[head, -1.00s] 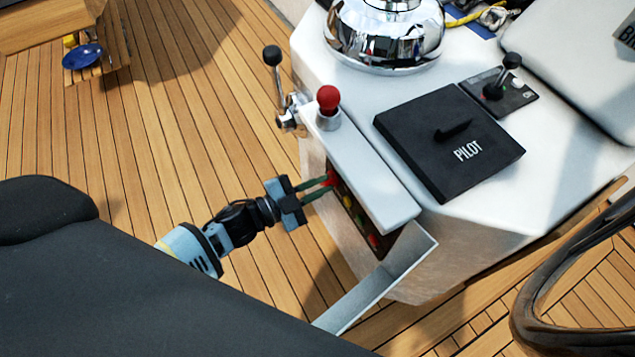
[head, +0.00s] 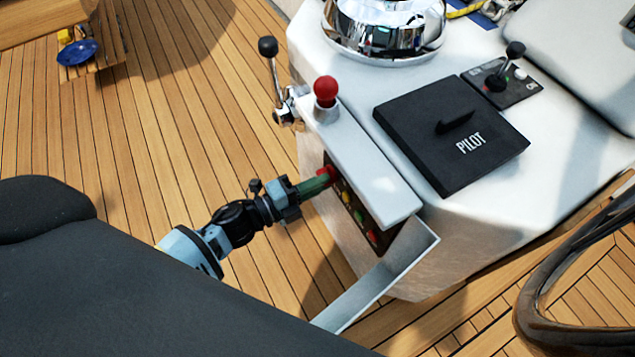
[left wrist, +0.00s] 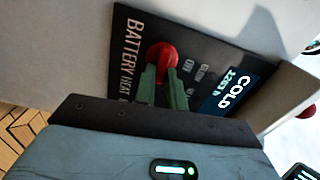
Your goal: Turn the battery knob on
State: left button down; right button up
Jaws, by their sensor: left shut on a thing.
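The red battery knob (left wrist: 162,56) sits on a dark panel (left wrist: 130,45) lettered "BATTERY" in the left wrist view. The fingers hide part of the knob and some lettering. A lit display (left wrist: 232,92) on the panel reads "COLD". My right gripper is not in view.
An open grey flap (head: 385,280) stands out below the panel. A white ledge (head: 370,160) overhangs the panel, with a red-topped lever (head: 325,92) and a black-knobbed lever (head: 269,60) at its far end. Wooden deck (head: 170,120) lies open at left.

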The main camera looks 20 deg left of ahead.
pick_arm(q)
jog(key=shift+f+m, duration=0.1)
jog(key=shift+m, duration=0.3)
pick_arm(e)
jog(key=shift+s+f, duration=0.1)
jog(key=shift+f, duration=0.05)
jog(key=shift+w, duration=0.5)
pick_arm(q)
jog(key=c, duration=1.5)
grip_release()
jog(key=shift+o, duration=0.2)
jog(key=shift+s, duration=0.1)
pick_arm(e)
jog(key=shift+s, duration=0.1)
pick_arm(q)
jog(key=v, duration=0.7)
jog(key=shift+s+a+p, duration=0.25)
jog(key=shift+p, duration=0.15)
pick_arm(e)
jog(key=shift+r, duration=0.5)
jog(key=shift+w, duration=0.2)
